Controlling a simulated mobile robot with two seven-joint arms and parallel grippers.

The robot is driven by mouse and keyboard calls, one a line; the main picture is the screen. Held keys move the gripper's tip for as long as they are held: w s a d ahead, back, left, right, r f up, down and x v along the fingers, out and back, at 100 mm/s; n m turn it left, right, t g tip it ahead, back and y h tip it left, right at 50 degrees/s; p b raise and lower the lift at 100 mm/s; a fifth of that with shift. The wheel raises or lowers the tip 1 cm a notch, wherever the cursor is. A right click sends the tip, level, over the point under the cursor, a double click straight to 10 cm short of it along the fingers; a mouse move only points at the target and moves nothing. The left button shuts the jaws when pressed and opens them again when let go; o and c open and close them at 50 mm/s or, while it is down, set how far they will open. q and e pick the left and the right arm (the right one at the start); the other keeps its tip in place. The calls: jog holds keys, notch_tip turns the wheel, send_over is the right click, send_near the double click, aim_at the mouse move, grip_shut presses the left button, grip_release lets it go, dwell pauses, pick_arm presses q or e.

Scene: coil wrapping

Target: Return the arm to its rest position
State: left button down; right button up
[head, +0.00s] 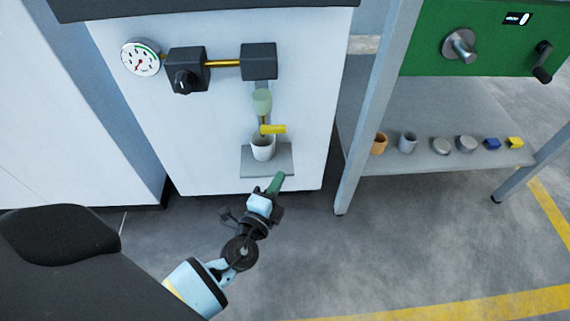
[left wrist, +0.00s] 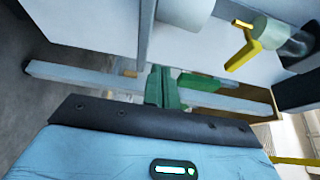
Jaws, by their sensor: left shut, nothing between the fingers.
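My left gripper (head: 277,182) has green fingers and is shut with nothing between them. It is in front of and just below the small grey shelf of the white cabinet, at the shelf's front edge in the head view. Whether it touches the shelf cannot be told. In the left wrist view its green fingers (left wrist: 163,88) are together at the middle. A white cup (head: 263,148) stands upright on the grey shelf (head: 283,165), under a tap with a yellow lever (head: 272,129). The lever also shows in the left wrist view (left wrist: 243,50). My right gripper is in neither view.
A pressure gauge (head: 141,58) and a black valve block (head: 187,70) sit on the white cabinet (head: 130,105). A workbench at right has a green panel (head: 430,50) and a lower shelf (head: 400,115) with several small parts. The floor in front is clear, with yellow lines.

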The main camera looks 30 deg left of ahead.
pick_arm(q)
jog(key=shift+s+d, duration=0.15)
jog(key=shift+s, duration=1.05)
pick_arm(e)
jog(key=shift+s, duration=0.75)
